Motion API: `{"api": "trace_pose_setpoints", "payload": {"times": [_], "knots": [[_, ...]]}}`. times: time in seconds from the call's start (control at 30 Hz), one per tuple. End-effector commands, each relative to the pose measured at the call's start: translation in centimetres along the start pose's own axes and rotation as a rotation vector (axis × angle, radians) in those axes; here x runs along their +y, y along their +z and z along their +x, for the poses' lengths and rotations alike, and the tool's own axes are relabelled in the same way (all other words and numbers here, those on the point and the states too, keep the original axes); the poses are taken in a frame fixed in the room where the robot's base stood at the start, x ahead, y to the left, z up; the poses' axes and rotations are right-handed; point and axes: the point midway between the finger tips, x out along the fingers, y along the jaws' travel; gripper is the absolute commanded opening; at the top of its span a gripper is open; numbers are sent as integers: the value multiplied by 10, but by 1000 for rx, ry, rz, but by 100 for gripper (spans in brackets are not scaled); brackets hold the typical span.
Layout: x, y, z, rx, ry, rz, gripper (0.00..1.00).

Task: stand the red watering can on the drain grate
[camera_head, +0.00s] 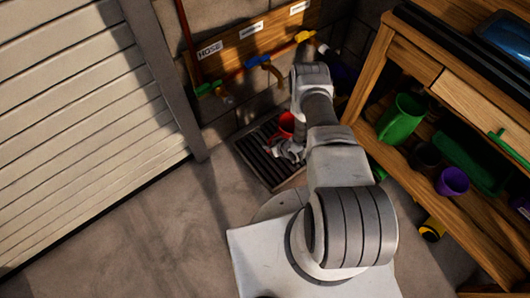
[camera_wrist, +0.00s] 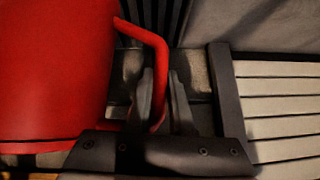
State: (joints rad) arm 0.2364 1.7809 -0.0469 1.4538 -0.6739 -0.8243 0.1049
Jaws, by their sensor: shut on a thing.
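The red watering can (camera_head: 286,122) is over the far part of the dark slatted drain grate (camera_head: 252,150), partly hidden by my arm. In the wrist view its red body (camera_wrist: 55,70) fills the left side, and its handle (camera_wrist: 150,38) runs down between my fingers. My gripper (camera_head: 287,150) is shut on that handle; its fingers show in the wrist view (camera_wrist: 162,85). Dark bars, probably the grate, show at the top of the wrist view. I cannot tell whether the can's base touches the grate.
Taps with coloured handles, one blue (camera_head: 258,61), are on the wall behind the grate under a HOSE label. A wooden bench (camera_head: 365,80) at right holds a green jug (camera_head: 400,118) and a purple pot (camera_head: 452,181). A slatted door (camera_head: 80,110) stands left. The floor front-left is clear.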

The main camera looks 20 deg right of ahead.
Motion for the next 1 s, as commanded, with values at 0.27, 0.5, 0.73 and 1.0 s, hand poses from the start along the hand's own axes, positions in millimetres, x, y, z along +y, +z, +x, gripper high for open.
{"api": "trace_pose_setpoints", "payload": {"times": [0.27, 0.5, 0.73, 1.0], "knots": [[-14, 0, 24, 0, 1, -1, 0], [-12, 22, 50, 0, 0, -1, 0], [-11, 23, 51, 1, 0, 0, 0], [-11, 26, 53, -1, 0, 1, 33]]}}
